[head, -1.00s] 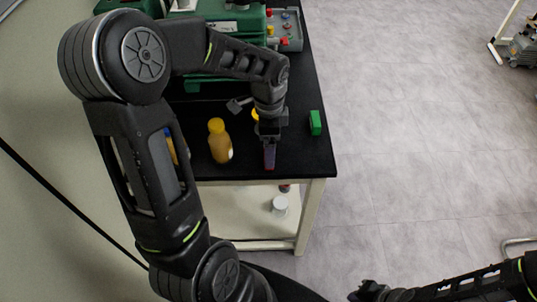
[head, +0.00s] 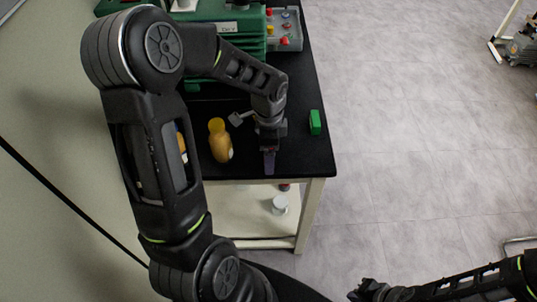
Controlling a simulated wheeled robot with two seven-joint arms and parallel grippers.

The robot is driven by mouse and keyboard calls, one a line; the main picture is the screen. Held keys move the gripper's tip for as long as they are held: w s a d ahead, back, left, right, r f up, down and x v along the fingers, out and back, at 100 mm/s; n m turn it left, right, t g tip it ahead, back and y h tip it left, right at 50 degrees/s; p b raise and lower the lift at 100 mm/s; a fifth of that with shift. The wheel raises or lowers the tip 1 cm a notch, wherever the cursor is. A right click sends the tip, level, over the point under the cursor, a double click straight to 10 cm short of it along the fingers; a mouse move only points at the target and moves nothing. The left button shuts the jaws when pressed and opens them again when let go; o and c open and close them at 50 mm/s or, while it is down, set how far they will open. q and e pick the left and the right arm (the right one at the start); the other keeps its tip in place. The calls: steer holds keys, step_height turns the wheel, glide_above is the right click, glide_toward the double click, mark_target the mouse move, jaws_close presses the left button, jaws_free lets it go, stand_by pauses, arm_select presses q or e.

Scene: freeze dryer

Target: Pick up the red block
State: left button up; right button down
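My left gripper (head: 269,160) points down at the front edge of the black table top (head: 306,160), right of the amber bottle. Its fingers look greyish purple and small, and I cannot tell whether they are open or shut. No clearly red block shows now; the spot at and under these fingers is hidden by the gripper. My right gripper (head: 368,290) is at the bottom edge of the view, low over the floor and away from the table. Its fingers are dark and partly cut off, so their opening is unclear.
An amber bottle (head: 220,142) stands left of the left gripper. A green block (head: 315,122) lies near the table's right edge. A green machine (head: 236,32) and a grey control box (head: 285,28) are at the back. A white jar (head: 280,204) stands on the lower shelf.

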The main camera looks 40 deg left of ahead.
arm_select(q)
steer(key=c, duration=1.3)
step_height(320, 180, up, 10)
steer(key=shift+b, duration=0.35)
